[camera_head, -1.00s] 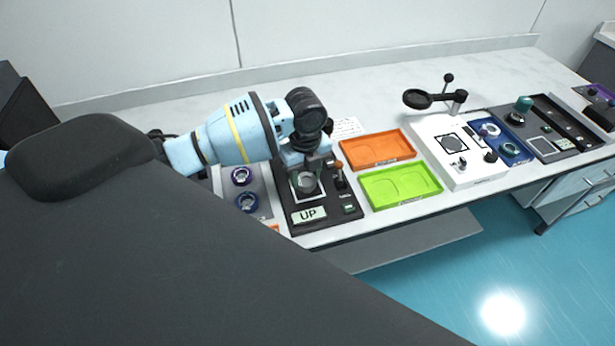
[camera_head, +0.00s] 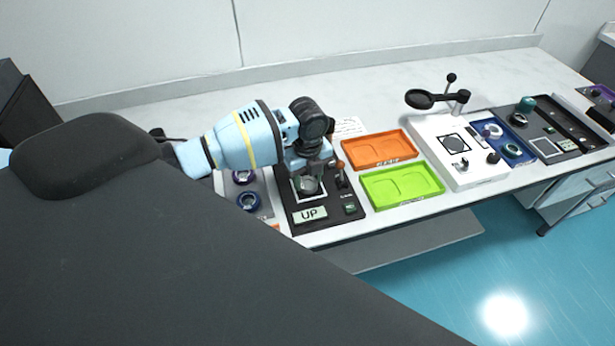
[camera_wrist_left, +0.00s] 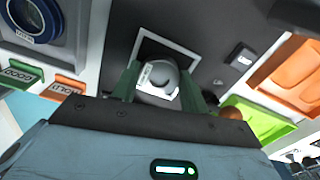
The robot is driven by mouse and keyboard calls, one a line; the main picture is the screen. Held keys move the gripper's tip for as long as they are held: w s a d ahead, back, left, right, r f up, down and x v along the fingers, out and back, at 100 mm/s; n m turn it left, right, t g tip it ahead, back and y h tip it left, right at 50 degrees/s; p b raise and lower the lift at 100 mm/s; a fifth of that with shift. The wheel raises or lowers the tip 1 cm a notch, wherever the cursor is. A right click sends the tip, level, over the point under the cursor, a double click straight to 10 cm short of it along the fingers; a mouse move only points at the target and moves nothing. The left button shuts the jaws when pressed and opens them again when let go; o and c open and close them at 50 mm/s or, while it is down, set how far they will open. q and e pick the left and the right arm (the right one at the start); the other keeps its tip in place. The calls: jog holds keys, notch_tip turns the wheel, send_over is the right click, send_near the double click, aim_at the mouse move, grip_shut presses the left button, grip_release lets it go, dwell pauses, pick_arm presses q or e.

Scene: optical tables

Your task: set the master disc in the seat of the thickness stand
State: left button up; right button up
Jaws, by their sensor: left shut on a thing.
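The thickness stand (camera_head: 327,219) is a dark block with a lit "UP" display (camera_head: 310,214) at its front. Its seat area is a white-framed square (camera_wrist_left: 193,60). My left gripper (camera_head: 308,186) is over that square with its fingers pointing down. It is shut on the master disc (camera_wrist_left: 158,76), a pale grey round piece with a small label, seen between the two greenish fingers in the left wrist view. The disc lies within the frame's outline there; whether it touches the seat I cannot tell. My right gripper is not in view.
A lever with an orange knob (camera_head: 341,166) stands close to the right of the gripper. An orange tray (camera_head: 408,151) and a green tray (camera_head: 437,188) lie further right. A grey holder with blue rings (camera_head: 249,201) is on the left.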

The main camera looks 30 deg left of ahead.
aim_at(307, 181)
pick_arm(q)
jog(key=shift+f, duration=0.15)
jog(key=o, duration=1.1)
jog(key=shift+o, duration=0.2)
notch_tip(307, 181, up, 12)
jog(key=shift+r+p, duration=0.2)
jog(key=shift+p, duration=0.15)
